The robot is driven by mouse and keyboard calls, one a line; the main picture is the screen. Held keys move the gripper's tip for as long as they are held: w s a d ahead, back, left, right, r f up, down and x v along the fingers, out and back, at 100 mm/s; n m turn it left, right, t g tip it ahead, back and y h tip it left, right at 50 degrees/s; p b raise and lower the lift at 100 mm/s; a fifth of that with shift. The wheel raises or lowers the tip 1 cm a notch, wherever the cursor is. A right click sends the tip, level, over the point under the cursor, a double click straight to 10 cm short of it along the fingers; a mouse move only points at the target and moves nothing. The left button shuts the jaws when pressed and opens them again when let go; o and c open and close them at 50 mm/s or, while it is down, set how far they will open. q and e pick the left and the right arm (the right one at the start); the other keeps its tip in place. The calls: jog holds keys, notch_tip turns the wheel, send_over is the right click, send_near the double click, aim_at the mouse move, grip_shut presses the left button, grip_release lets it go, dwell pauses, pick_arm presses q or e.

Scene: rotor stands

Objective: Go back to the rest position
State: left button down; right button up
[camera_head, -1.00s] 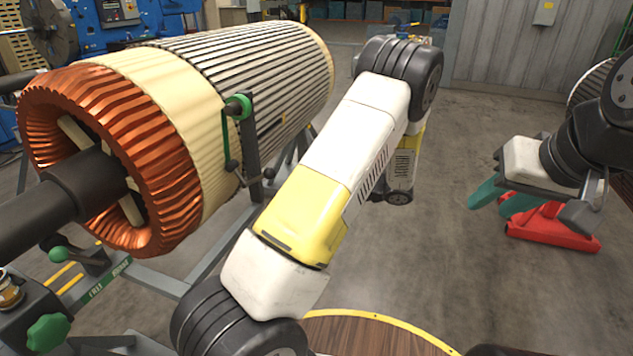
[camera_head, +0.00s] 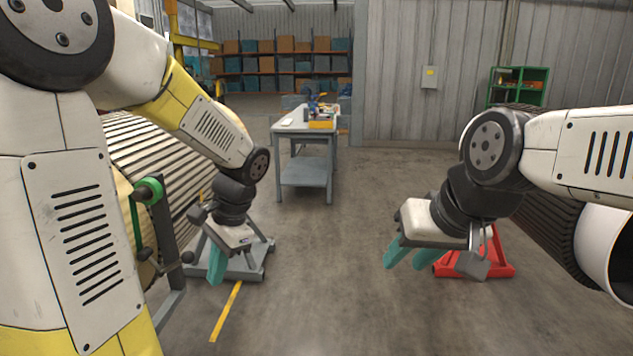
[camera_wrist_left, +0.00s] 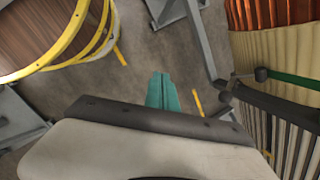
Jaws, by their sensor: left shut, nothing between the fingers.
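My left gripper (camera_head: 217,264) hangs pointing down in the head view, in front of the grey rotor stand on the left. Its teal fingers are together with nothing between them. They also show closed in the left wrist view (camera_wrist_left: 161,92), above bare floor. My right gripper (camera_head: 408,258) is on the right in the head view, pointing down and left. Its two teal fingers are apart and empty. A red stand base (camera_head: 500,262) shows on the floor behind it.
A ribbed rotor (camera_head: 150,165) on its grey stand (camera_head: 257,262) is close to my left arm, with a green-knobbed clamp (camera_head: 148,190). A workbench (camera_head: 307,130) stands further back. The floor between my arms is clear. A round wooden top (camera_wrist_left: 40,30) shows in the left wrist view.

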pick_arm(q)
jog(key=s+d+r+n+t+h, duration=0.5)
jog(key=s+d+r+n+t, duration=0.1)
jog(key=s+r, duration=0.3)
jog(key=shift+s+r+n+t+h, duration=0.2)
jog(key=shift+r+n+t+h, duration=0.15)
jog(key=shift+r+n, duration=0.45)
jog(key=shift+f, duration=0.15)
